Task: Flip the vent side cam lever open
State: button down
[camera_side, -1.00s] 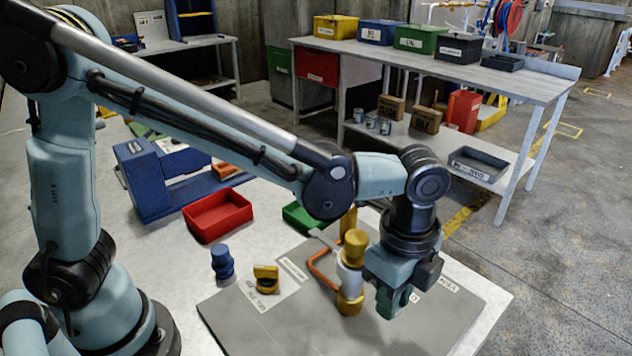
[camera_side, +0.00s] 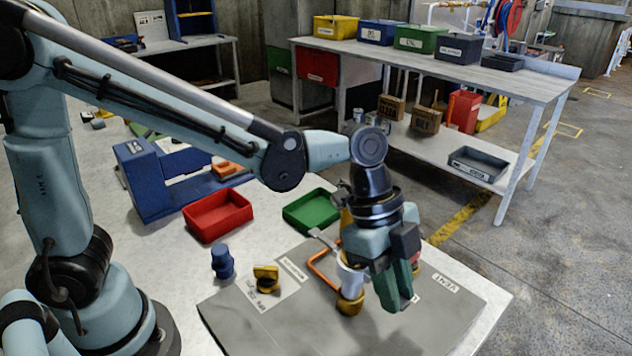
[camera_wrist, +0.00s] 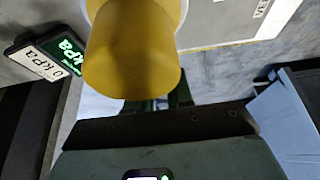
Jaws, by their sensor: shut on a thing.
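The coupling (camera_side: 349,278), a pale body with yellow ends, stands on the grey plate, partly hidden behind my gripper (camera_side: 396,298). An orange bent bar (camera_side: 322,268) and a grey lever-like piece (camera_side: 322,238) show on its left. My gripper's green fingers point down at its right side, near the VENT label (camera_side: 445,283). In the wrist view a yellow cylinder (camera_wrist: 133,50) fills the top middle, and my fingertips (camera_wrist: 168,102) show just below it. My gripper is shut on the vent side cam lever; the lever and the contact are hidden.
A blue knob (camera_side: 222,262) and a yellow piece (camera_side: 265,278) stand to the left. Red (camera_side: 218,214) and green (camera_side: 312,210) trays lie behind. A pressure display (camera_wrist: 58,52) shows beside the cylinder in the wrist view. The plate's front is clear.

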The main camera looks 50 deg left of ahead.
jog(key=c, duration=1)
grip_release()
jog(key=v, duration=1.2)
jog(key=s+a+f+n+t+y, duration=0.1)
jog(key=a+f+n+t+y, duration=0.1)
jog(key=a+n, duration=0.7)
jog(key=s+a+f+n+t+y, duration=0.2)
jog(key=a+f+n+t, duration=0.3)
jog(key=a+n, duration=0.4)
jog(key=shift+a+f+y, duration=0.25)
jog(key=shift+f+y, duration=0.15)
